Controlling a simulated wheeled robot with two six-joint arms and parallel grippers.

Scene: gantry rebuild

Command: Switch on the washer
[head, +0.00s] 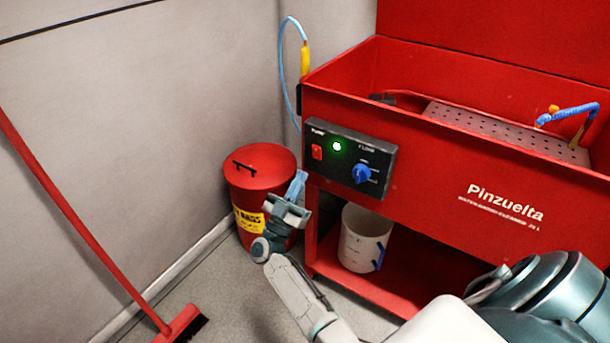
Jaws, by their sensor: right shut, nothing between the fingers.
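The red washer (430,190) stands at the right with an open basin on top. Its black control panel (349,161) is on the left of the front wall. The panel carries a small red switch (317,152), a green indicator light (337,147) that is lit, and a blue knob (362,174). My right gripper (299,182) is shut and empty. In the picture it lies just below and left of the red switch, apart from it, in front of the red bin. My left gripper is out of view.
A red lidded bin (262,168) stands left of the washer. A white bucket (364,240) sits on the washer's lower shelf. A red broom (80,225) leans at the left. A blue hose (283,65) loops at the washer's back corner.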

